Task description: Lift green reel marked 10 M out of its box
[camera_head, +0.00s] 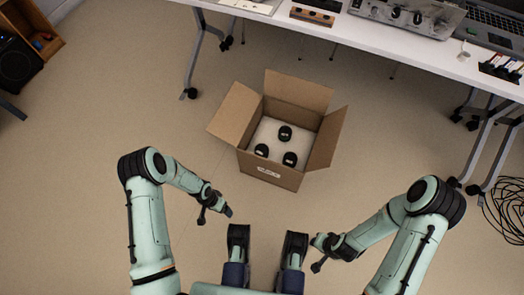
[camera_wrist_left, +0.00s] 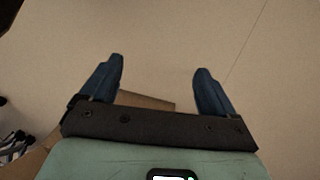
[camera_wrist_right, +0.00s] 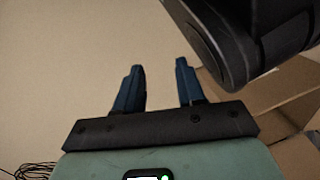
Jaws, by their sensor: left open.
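An open cardboard box (camera_head: 270,177) stands on the floor in the head view, its flaps folded out. Three dark, round reels sit in its pale insert: a back one (camera_head: 285,133), a front left one (camera_head: 262,150) and a front right one (camera_head: 289,159). They look black; I cannot make out green or the marking 10 M. My left gripper (camera_head: 228,211) is open and empty, in front of the box and to its left. My right gripper (camera_wrist_right: 160,75) is open and empty, in front of the box and to its right. Cardboard shows in the right wrist view (camera_wrist_right: 298,150).
A white table (camera_head: 400,58) with a laptop (camera_head: 492,25) and equipment runs along the back; its wheeled legs reach the floor. Black cables (camera_head: 505,210) lie coiled at the right. A wooden shelf (camera_head: 42,35) stands at the far left. The floor around the box is clear.

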